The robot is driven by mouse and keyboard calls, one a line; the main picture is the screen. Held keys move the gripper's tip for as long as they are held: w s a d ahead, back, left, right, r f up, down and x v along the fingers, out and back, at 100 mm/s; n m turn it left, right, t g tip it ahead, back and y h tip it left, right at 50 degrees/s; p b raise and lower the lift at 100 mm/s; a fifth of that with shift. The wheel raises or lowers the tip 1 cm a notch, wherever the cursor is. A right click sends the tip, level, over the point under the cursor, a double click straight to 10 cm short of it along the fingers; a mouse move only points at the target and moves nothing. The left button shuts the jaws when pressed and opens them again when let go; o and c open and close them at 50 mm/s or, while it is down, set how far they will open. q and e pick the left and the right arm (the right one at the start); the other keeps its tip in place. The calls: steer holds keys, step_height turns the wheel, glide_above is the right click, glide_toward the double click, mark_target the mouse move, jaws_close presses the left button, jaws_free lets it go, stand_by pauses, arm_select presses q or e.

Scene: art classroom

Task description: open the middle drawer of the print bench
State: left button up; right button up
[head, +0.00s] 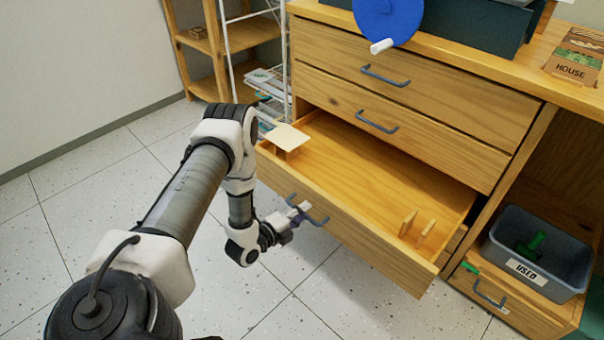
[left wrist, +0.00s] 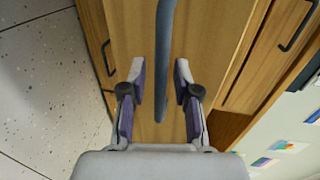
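The print bench (head: 560,85) is wooden with a column of drawers. Its top drawer (head: 430,95) and second drawer (head: 440,150) are shut, each with a blue-grey bar handle. The third drawer from the top, the middle drawer (head: 350,235), stands pulled well out, its inside showing. My left gripper (head: 297,210) is at this drawer's handle (head: 318,217). In the left wrist view, the fingers of my left gripper (left wrist: 160,75) stand apart on either side of the handle bar (left wrist: 163,60), with gaps visible. My right gripper is not in view.
Inside the open drawer are a pale flat piece (head: 287,137) and small wooden uprights (head: 408,222). A grey bin marked USED (head: 535,270) sits at right above another handled drawer. A blue wheel (head: 388,18) is on top. Speckled floor (head: 240,310) is clear in front.

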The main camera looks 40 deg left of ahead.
arm_select(q)
steer(key=v, duration=1.2)
stand_by(0.3)
